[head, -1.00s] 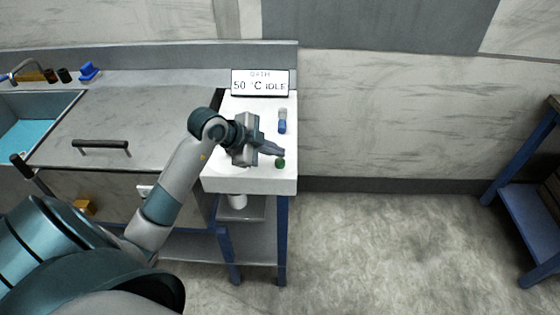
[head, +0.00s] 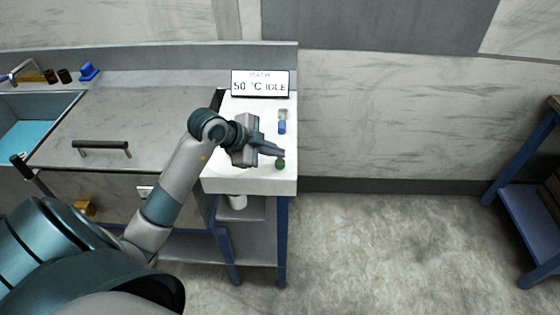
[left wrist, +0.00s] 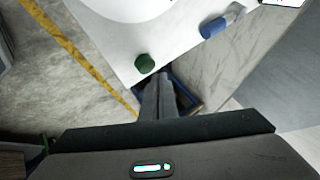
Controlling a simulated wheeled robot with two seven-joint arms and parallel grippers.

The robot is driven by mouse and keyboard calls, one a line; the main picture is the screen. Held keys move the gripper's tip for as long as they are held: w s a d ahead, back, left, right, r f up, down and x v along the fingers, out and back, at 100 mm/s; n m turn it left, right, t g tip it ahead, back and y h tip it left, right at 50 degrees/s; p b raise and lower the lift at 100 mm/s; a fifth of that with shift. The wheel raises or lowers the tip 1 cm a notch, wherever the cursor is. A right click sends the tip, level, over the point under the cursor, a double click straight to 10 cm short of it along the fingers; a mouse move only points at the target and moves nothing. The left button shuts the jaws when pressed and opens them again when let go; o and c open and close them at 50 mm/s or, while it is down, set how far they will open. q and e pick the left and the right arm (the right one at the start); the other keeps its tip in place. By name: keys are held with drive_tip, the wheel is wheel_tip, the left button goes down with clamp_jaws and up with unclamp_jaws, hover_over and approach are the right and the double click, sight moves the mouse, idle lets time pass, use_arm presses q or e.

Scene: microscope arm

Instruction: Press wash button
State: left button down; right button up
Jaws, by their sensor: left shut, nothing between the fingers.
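A round green button (head: 280,164) sits near the front right corner of the white bath unit (head: 250,184); it also shows in the left wrist view (left wrist: 145,62). A sign reading "BATH 50 °C IDLE" (head: 260,83) stands at the back of the unit. My left gripper (head: 281,152) is shut and empty, with its fingertips just above and beside the green button. In the left wrist view the closed fingers (left wrist: 158,82) point just right of the button. Whether they touch it cannot be told. My right gripper is not in view.
A blue-and-clear vial-like object (head: 282,122) is on the unit behind the fingers, also in the left wrist view (left wrist: 214,27). A steel counter (head: 150,120) with a sink (head: 35,115) is to the left. Open floor lies to the right, before a blue-framed shelf (head: 525,150).

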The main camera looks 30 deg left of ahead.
sight(277, 163)
use_arm(q)
drive_tip(key=shift+f, duration=0.95)
idle(1.6)
idle(0.4)
drive_tip(key=shift+r+p, duration=0.95)
wheel_tip(277, 163, up, 5)
drive_tip(key=p, duration=0.5)
idle(0.8)
